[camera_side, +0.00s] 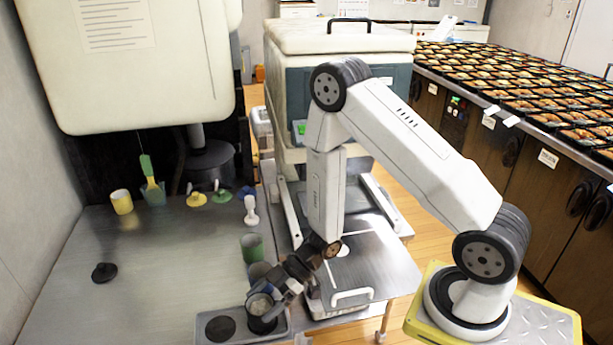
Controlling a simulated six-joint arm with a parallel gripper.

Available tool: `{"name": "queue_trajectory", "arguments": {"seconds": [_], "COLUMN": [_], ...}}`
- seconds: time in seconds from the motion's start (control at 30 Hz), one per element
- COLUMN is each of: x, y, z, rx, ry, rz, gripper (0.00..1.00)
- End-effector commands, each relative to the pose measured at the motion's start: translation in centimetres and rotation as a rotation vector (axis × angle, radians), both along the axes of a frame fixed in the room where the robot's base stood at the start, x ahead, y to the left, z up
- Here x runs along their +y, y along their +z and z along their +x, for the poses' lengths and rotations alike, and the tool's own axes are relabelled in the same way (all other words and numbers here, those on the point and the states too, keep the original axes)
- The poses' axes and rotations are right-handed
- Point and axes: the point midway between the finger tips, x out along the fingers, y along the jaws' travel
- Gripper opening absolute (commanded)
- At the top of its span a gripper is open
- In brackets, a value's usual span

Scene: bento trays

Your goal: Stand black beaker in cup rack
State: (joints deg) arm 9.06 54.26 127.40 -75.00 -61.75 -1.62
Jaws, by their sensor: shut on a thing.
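My gripper (276,296) points down and left at the bottom centre, and it is shut on the black beaker (263,324). The beaker looks upright, with its greyish inside showing from above. It is at the right part of a grey rack (199,328) with a dark round spot at its left. I cannot tell whether the beaker's base touches the rack, since the gripper and the beaker's wall hide it. Behind the gripper stand a grey cup (259,270) and a green cup (252,247), close together.
A flat black disc (104,272) lies on the metal table (150,290) at the left. A yellow cup (121,202), a teal cup with a brush (153,193) and a white pestle-like thing (250,210) stand farther back. The table's middle is clear.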

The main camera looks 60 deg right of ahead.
Motion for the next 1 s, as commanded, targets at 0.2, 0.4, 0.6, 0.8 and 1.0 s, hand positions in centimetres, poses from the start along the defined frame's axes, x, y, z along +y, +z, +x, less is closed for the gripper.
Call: {"name": "queue_trajectory", "arguments": {"seconds": [0.2,0.4,0.6,0.8,1.0], "x": [0.00,-0.01,0.00,-0.01,-0.25], "y": [-0.10,-0.30,-0.42,-0.37,0.04], "z": [0.04,0.03,0.03,0.03,-0.05], "rx": [-0.002,-0.001,-0.002,-0.001,0.000], "ry": [0.000,0.000,0.001,0.000,-0.001], "rz": [0.000,0.001,-0.001,0.000,0.000], "gripper": [0.22,0.22,1.00,1.00,1.00]}}
